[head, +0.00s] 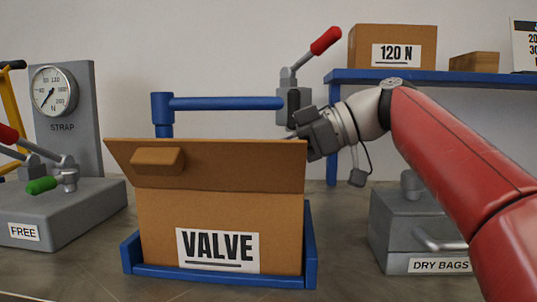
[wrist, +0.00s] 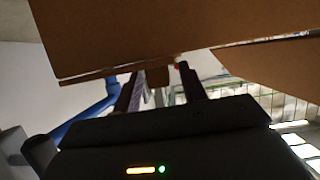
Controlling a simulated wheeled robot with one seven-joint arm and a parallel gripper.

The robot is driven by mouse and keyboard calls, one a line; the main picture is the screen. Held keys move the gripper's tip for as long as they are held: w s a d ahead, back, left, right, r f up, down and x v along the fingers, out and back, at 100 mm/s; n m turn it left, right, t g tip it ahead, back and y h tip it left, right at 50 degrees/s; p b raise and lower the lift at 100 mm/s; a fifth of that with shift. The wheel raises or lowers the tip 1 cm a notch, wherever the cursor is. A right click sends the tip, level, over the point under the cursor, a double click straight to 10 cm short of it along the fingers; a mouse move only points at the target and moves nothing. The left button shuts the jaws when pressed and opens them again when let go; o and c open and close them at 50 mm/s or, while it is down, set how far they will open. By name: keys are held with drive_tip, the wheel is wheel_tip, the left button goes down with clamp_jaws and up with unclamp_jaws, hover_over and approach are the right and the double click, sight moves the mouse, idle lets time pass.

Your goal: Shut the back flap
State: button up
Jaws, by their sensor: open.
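A cardboard box labelled VALVE (head: 219,225) stands in the middle of the head view. Its near flap (head: 240,160) is raised and tilted, with a small cardboard tab on its left part. The back flap cannot be made out behind it in the head view. My gripper (head: 291,138) is at the box's upper right corner, its fingertips partly hidden by the near flap. In the wrist view my open gripper (wrist: 160,80) has its fingers apart, just below a broad cardboard panel (wrist: 140,35). A small brown tab (wrist: 157,76) shows between them; contact cannot be told.
A blue tray (head: 220,278) holds the box. A blue bar (head: 225,103) and a red-handled clamp (head: 300,75) stand behind it. A grey DRY BAGS case (head: 400,235) is right, a grey FREE block (head: 75,210) left. A blue shelf (head: 460,77) is at upper right.

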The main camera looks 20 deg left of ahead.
drive_tip(key=p+v, duration=0.1)
drive_tip(key=v, duration=0.6)
drive_tip(key=shift+d, duration=0.35)
drive_tip(key=shift+w+r, duration=0.1)
